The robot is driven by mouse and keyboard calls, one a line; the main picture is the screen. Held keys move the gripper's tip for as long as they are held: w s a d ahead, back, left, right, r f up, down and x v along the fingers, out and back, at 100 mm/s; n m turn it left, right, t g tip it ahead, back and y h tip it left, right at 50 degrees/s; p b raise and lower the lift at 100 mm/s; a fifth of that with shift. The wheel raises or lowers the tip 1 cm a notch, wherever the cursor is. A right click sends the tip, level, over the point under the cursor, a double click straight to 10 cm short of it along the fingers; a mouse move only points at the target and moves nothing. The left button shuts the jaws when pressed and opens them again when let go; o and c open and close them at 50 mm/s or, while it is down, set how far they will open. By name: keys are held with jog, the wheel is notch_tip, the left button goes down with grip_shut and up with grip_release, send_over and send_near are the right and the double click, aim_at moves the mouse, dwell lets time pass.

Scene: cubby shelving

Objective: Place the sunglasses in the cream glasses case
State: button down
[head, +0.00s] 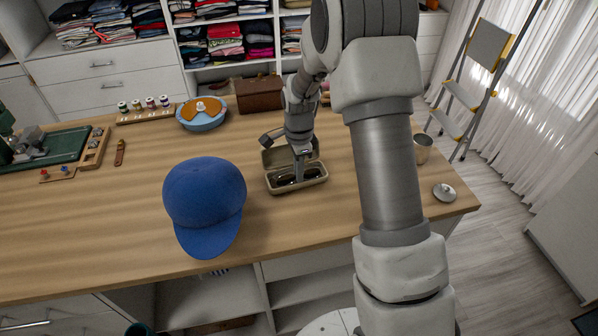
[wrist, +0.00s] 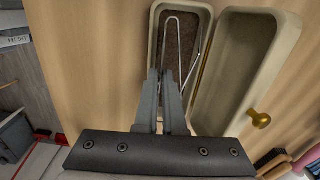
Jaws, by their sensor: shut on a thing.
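The cream glasses case (head: 322,178) stands open on the table in the head view, its lid raised at the back. In the wrist view its dark-lined half (wrist: 154,38) and its pale half (wrist: 288,30) lie side by side. The sunglasses (head: 287,181) show as dark lenses within the case's lower half. In the wrist view, a thin pale wire frame of the sunglasses (wrist: 180,32) lies over the dark lining. My gripper (head: 299,178) points down into the case, its fingers (wrist: 163,75) shut on the sunglasses. The fingers hide part of them, and I cannot tell whether they touch the case floor.
A blue cap (head: 204,200) lies left of the case. A brown box (head: 260,93) and a blue round container (head: 202,122) stand behind. A metal cup (head: 423,150) and a small lid (head: 444,192) are at the right edge. Table front near the case is clear.

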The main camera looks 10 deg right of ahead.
jog(key=shift+s+f+b, duration=0.2)
jog(key=shift+f+b, duration=0.1)
jog(key=shift+f, duration=0.2)
jog(key=shift+s+f+b, duration=0.2)
jog(key=shift+f+b, duration=0.05)
jog(key=shift+f, duration=0.2)
jog(key=c, duration=1)
grip_release()
jog(key=shift+f, duration=0.1)
jog(key=shift+w+r+p, duration=0.1)
jog(key=shift+r+p, duration=0.35)
jog(key=shift+r, duration=0.1)
jog(key=s+r+n+t, duration=0.1)
jog(key=s+r+n, duration=0.1)
jog(key=r, duration=0.8)
jog(key=s+r+n, duration=0.2)
jog(key=s+r, duration=0.1)
jog(key=r, duration=0.7)
jog(key=shift+s+a+r+n+t+p, duration=0.1)
jog(key=shift+s+r+n+t, duration=0.9)
jog(key=shift+s+n, duration=1.85)
jog(key=shift+s+d+r+n+t+p, duration=0.15)
jog(key=shift+s+r+n+t, duration=0.9)
jog(key=shift+s, duration=3.1)
jog(key=shift+s+a+r+n+t+p, duration=0.2)
jog(key=shift+s+r+n, duration=1.45)
jog(key=shift+s+n, duration=1.4)
